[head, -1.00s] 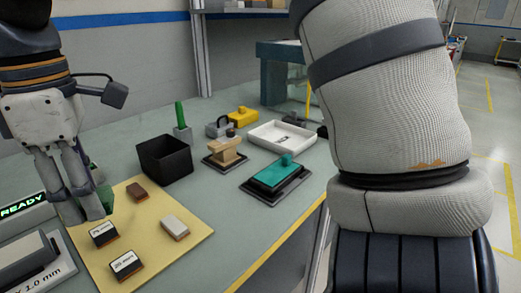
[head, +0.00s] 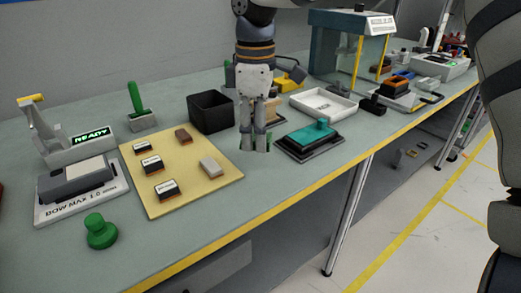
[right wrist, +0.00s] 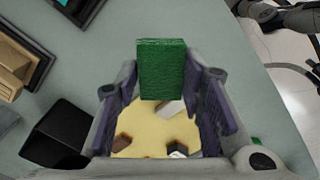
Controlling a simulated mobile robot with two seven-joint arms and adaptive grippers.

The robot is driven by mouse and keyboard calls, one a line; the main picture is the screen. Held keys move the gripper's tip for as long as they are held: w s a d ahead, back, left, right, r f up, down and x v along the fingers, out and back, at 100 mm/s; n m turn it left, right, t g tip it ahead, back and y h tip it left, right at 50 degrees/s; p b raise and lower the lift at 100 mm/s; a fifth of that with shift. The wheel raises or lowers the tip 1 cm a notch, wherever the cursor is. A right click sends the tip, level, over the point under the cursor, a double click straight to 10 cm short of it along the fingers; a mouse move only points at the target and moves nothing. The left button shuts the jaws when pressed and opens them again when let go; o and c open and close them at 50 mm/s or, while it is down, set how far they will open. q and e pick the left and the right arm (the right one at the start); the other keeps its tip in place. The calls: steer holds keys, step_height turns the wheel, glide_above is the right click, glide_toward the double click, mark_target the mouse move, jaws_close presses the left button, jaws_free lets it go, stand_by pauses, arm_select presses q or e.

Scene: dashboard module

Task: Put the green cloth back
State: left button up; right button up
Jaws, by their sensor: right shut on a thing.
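The green cloth (right wrist: 162,70) is a block-like dark green piece with a rough surface in the right wrist view. My right gripper (right wrist: 162,95) is shut on it, with a finger on each side. In the head view my right gripper (head: 255,148) hangs fingers down above the bench, between the yellow board and the teal pad. Only a sliver of green (head: 268,143) shows at its fingertips there. My left gripper is not in view.
The yellow board (head: 220,184) carries several small blocks. A black bin (head: 208,113) stands behind it. A teal pad (head: 308,136) with a knob lies to the right, a white tray (head: 323,104) beyond it. A green knobbed piece (head: 101,234) stands at front left. The bench front right of the board is clear.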

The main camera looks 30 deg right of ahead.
mark_target(260, 163)
steer(key=shift+w+d+f, duration=0.25)
steer(key=shift+f, duration=0.2)
steer(key=shift+w+d+f, duration=0.2)
steer(key=shift+f, duration=0.25)
steer(key=f, duration=0.3)
steer(key=w+d+f, duration=0.1)
steer(key=shift+f, duration=0.2)
steer(key=shift+s, duration=0.1)
steer(key=shift+f, duration=0.1)
steer(key=o, duration=1.1)
step_height(260, 163, up, 12)
